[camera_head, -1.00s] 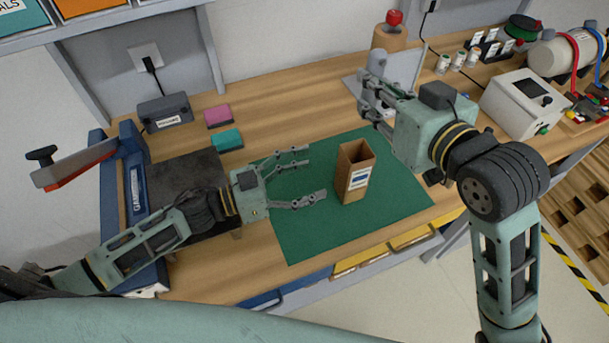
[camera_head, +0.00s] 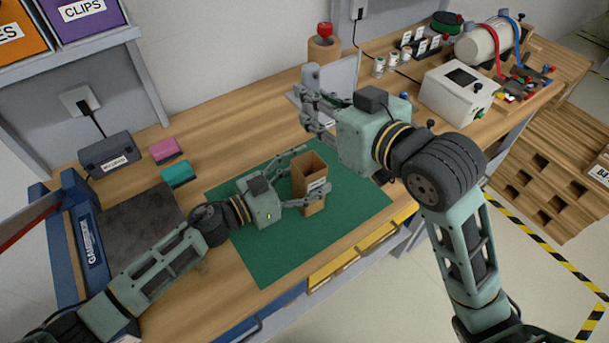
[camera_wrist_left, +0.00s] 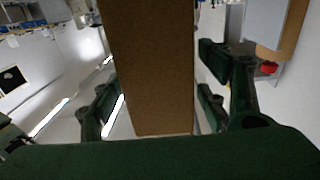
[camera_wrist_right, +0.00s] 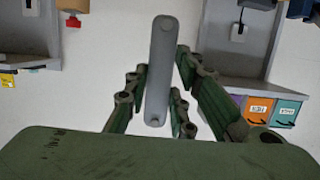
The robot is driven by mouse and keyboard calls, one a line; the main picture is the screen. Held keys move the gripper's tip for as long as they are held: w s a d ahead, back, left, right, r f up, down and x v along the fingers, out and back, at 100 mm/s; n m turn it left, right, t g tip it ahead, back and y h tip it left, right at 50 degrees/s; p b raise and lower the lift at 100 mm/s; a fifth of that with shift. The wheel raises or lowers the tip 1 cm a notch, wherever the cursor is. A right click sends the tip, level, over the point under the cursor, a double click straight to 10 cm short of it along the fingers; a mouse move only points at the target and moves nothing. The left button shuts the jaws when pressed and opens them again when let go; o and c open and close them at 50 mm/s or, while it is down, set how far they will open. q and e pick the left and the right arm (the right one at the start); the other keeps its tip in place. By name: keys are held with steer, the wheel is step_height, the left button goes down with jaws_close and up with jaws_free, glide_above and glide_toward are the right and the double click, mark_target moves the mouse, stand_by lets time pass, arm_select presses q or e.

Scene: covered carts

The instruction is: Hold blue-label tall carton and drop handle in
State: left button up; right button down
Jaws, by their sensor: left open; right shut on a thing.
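The tall brown carton (camera_head: 306,180) stands upright, open at the top, on the green mat (camera_head: 262,262). A blue-and-white label shows partly on its front. My left gripper (camera_head: 314,170) is open, with its fingers on either side of the carton. In the left wrist view the carton (camera_wrist_left: 148,70) stands between the fingers, with gaps showing on both sides. My right gripper (camera_head: 308,108) is shut on a grey handle (camera_head: 312,76) and holds it up, above and beyond the carton. The handle (camera_wrist_right: 161,70) also shows between the fingers in the right wrist view.
A pink block (camera_head: 165,150) and a teal block (camera_head: 177,174) lie left of the mat. A grey upright panel (camera_head: 338,78) and a wooden block with a red knob (camera_head: 324,30) stand behind my right gripper. A white box (camera_head: 458,92) stands at the right.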

arm_select(q)
steer(key=c, duration=1.2)
arm_select(e)
glide_above(317, 156)
steer(key=s, duration=0.4)
step_height(317, 156, down, 9)
steer(key=shift+s+a, duration=0.15)
steer(key=shift+f, duration=0.1)
stand_by(0.4)
steer(key=shift+f, duration=0.8)
steer(key=shift+f, duration=0.2)
steer(key=shift+f, duration=0.85)
